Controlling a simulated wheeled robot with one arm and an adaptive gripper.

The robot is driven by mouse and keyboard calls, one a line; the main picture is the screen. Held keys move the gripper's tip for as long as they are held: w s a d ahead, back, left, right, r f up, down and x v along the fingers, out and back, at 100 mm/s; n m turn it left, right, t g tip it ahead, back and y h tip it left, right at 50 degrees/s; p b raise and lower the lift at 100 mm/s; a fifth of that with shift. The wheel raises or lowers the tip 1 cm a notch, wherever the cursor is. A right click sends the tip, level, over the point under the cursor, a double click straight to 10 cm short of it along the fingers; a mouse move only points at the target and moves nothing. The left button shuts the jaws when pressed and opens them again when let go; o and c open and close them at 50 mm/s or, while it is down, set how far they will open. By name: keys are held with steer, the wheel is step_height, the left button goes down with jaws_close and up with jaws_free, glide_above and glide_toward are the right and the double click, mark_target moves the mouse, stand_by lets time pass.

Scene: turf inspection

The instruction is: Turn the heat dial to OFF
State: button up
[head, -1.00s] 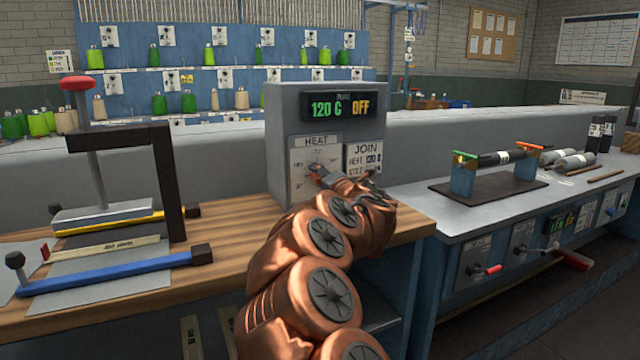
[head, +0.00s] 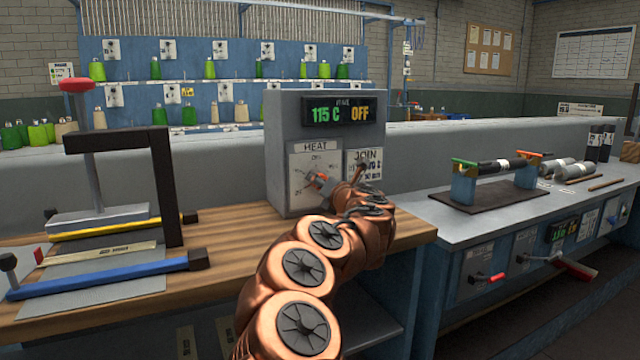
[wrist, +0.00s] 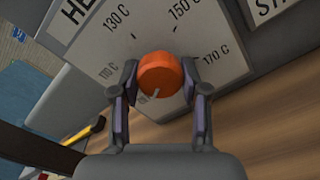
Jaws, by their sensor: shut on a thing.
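The orange heat dial (wrist: 160,74) sits on a white HEAT plate with temperature marks, on the front of a grey control box (head: 283,130). In the wrist view the fingers of my gripper (wrist: 159,78) are on either side of the dial and shut on it. The dial's pale pointer points down and left in that view, near a small label that is partly hidden. Marks for 110 C, 130 C, 150 C and 170 C are readable. The display (head: 338,110) on the box reads 115 C in green and OFF in orange. In the head view my wrist partly covers the dial.
A clamp frame with a red knob (head: 76,86) and a blue bar (head: 105,276) are on the wooden bench at left. A metal bench (head: 425,218) with a roller stand is at right.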

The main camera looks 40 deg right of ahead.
steer(key=shift+r, duration=0.25)
steer(key=o, duration=0.9)
steer(key=shift+o, duration=1.2)
steer(key=shift+f, duration=0.15)
steer(key=shift+s, duration=0.2)
steer(key=v, duration=1.1)
steer(key=shift+s+a, duration=0.2)
steer(key=shift+s, duration=0.15)
